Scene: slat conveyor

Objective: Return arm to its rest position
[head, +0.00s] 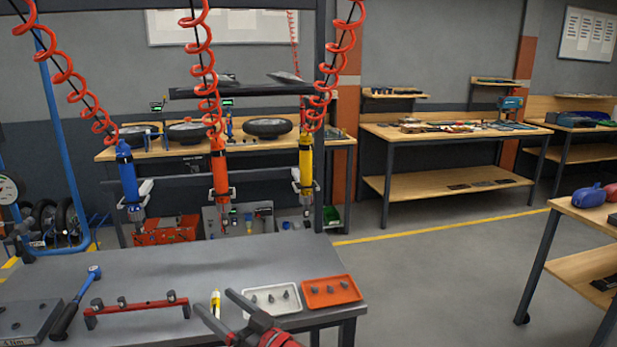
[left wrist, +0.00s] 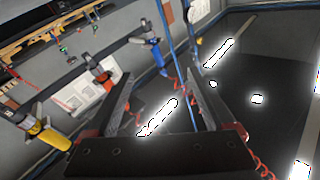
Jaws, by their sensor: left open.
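My left gripper (head: 215,305) shows at the bottom middle of the head view, above the front edge of the grey workbench (head: 190,262). Its two dark fingers are spread apart. In the left wrist view the same gripper (left wrist: 158,80) is open, with nothing held between the fingers. My right gripper is in neither view.
A white tray (head: 251,310) and an orange tray (head: 315,301) with small dark parts lie beside the gripper. Blue (head: 127,175), orange (head: 219,170) and yellow (head: 306,165) tools hang behind.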

